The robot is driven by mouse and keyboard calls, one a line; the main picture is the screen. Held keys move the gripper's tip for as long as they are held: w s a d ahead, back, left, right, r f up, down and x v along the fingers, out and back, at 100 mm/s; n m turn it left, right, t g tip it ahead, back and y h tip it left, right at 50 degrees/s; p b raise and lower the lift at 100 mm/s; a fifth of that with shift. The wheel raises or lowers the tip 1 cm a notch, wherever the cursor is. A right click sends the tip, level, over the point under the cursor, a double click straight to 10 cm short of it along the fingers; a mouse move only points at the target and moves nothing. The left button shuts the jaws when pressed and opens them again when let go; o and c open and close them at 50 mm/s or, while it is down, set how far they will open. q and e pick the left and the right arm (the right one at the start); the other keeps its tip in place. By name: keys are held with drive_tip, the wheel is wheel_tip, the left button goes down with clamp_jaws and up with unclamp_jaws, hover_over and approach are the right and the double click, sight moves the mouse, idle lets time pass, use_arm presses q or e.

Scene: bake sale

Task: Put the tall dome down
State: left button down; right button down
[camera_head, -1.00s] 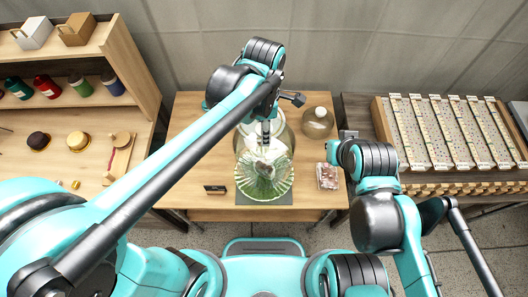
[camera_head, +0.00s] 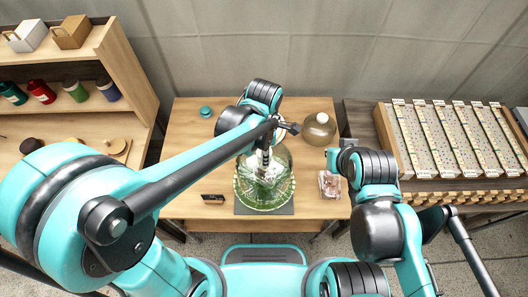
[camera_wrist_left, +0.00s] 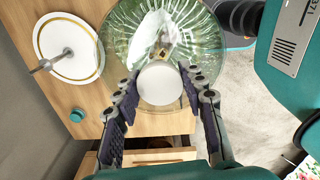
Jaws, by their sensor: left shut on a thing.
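The tall dome (camera_head: 279,160) is clear glass with a pale round knob (camera_wrist_left: 165,83). My left gripper (camera_wrist_left: 160,82) is shut on that knob from above, one finger on each side. The dome is over the ribbed green glass stand (camera_head: 243,200), which sits on a dark mat (camera_head: 285,210). The dome looks upright, and I cannot tell whether its rim touches the stand. Something pale shows through the glass. My right gripper (camera_head: 334,160) is off to the right, and its fingers are too small to read.
A smaller brown-tinted dome (camera_head: 320,128) stands at the back right. A pink-and-white packet (camera_head: 328,185) and a dark sign (camera_head: 213,199) flank the mat. A gold-rimmed white plate (camera_wrist_left: 80,70) and a teal knob-like item (camera_head: 206,111) are behind. The table's left side is mostly free.

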use_arm(q)
drive_tip(key=shift+f, duration=0.15)
drive_tip(key=c, duration=0.9)
unclamp_jaws()
